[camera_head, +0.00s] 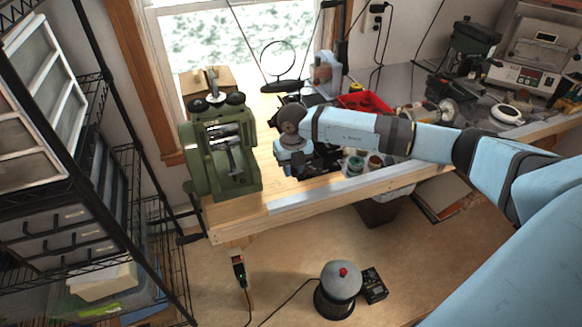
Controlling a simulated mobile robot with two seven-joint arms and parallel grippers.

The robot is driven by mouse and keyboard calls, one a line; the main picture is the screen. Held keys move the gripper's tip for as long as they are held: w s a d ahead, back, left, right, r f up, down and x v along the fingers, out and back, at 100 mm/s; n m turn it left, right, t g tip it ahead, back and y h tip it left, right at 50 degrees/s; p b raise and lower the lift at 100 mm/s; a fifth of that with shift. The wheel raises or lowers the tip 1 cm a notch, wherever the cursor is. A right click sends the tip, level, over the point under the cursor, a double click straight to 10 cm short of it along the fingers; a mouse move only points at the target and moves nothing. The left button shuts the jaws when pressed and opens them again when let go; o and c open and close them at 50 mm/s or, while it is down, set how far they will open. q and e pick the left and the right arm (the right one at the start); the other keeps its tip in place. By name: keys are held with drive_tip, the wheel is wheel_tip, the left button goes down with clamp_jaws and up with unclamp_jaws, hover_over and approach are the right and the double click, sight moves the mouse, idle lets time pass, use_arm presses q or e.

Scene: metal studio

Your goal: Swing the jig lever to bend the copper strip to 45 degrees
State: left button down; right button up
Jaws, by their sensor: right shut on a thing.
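My right arm comes in from the right across the bench, and its light-blue and black gripper (306,162) points down near the bench's front edge, right of the green rolling mill. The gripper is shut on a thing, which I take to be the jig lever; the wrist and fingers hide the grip. I cannot make out the jig body or the copper strip, nor the angle of any bend. My left gripper is not in view.
The green rolling mill (222,160) stands close left of the gripper. Small jars (356,164) and a red tray (364,102) lie near my forearm. A ring-shaped stand (278,57) rises behind. A grey pot (341,280) stands on the floor.

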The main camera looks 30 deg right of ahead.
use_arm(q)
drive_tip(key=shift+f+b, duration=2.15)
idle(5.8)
